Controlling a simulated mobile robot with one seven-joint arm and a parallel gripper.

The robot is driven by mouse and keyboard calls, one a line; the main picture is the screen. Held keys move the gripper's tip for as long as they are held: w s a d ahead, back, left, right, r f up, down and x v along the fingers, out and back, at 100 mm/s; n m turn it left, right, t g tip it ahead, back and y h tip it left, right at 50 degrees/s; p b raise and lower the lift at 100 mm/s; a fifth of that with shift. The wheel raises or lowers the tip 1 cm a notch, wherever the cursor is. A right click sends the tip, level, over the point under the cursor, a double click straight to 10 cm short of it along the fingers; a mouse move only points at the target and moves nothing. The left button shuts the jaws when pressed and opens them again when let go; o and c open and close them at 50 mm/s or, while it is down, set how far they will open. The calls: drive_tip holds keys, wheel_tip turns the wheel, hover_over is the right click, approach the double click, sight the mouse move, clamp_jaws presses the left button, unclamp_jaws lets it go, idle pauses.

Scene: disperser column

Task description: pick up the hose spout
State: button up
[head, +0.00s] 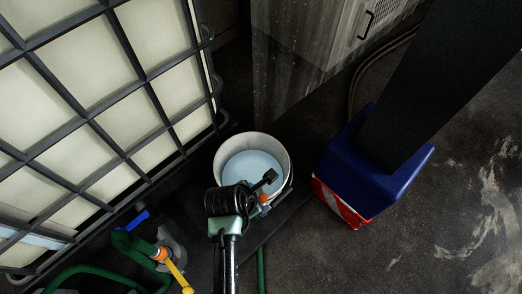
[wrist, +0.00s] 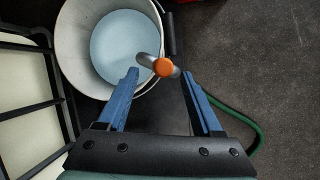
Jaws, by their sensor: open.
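The hose spout (wrist: 147,60) is a short grey pipe with an orange end (wrist: 164,67), and it lies across the rim of a white bucket (wrist: 72,42). In the head view only its orange part (head: 263,198) shows clearly, at the bucket's front right rim. My gripper (wrist: 160,74) is open, with one blue finger to each side of the orange end in the wrist picture. I cannot tell whether the fingers are level with the spout or above it. In the head view my arm covers the bucket's front, and a dark fingertip (head: 269,177) shows beside the orange part.
The bucket holds pale blue liquid. A caged white tank (head: 85,85) stands left, with a yellow-handled valve (head: 177,275) and green hose (head: 105,271) below. A blue and red column base (head: 365,170) stands right. Green hose also runs right of my gripper (wrist: 247,120).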

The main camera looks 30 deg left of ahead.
drive_tip(key=shift+b+x, duration=1.9)
drive_tip(key=shift+x, duration=1.3)
clamp_jaws()
drive_tip(key=shift+r, duration=0.15)
